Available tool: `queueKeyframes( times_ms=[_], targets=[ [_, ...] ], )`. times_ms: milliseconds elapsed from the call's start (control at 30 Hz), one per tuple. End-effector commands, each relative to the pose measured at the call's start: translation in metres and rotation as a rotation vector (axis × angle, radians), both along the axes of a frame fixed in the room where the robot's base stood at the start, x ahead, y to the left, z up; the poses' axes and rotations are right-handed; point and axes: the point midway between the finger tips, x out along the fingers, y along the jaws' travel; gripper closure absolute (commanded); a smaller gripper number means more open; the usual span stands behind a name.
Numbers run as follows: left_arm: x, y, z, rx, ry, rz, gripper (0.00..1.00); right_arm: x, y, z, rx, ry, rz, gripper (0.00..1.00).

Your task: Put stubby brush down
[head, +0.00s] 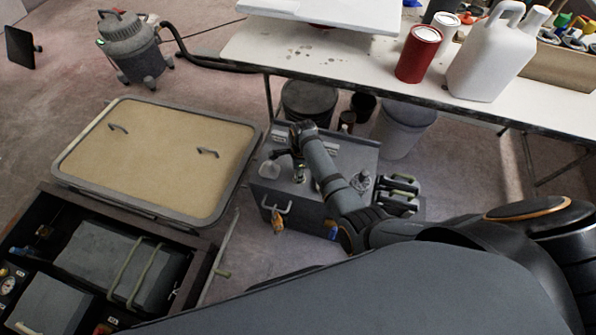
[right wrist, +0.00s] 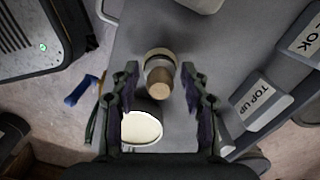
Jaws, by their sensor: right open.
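The stubby brush shows in the right wrist view as a short round wooden handle end (right wrist: 159,88) with a pale ring behind it. It appears to stand on the grey top of a cabinet (head: 262,190). My right gripper (right wrist: 160,92) is open, with one finger on each side of the brush, and no clear contact shows. In the head view my right gripper (head: 284,156) is over the cabinet top, near a small upright item (head: 299,175) that may be the brush. My left gripper is in neither view.
A cream disc (right wrist: 141,127) lies close below the brush in the wrist view. A workbench (head: 330,62) stands behind; a framed hatch panel (head: 150,160) lies left.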

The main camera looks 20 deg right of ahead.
Motion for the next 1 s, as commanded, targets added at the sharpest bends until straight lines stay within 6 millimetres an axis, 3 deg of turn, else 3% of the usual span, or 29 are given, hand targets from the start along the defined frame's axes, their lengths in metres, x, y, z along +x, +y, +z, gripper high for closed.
queueKeyframes(
  times_ms=[167,500,700,1000],
  targets=[
    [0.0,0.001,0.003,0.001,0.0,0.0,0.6,0.0,0.0,0.006,0.0,-0.001,0.0,0.54],
    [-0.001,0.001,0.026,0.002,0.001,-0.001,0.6,0.0,-0.005,0.082,-0.001,-0.003,0.0,0.54],
    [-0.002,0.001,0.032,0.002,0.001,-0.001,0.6,-0.001,-0.008,0.114,0.0,-0.001,0.0,0.54],
    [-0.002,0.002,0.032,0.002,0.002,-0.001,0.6,-0.001,-0.008,0.122,0.0,0.0,0.0,0.54]
  ],
)
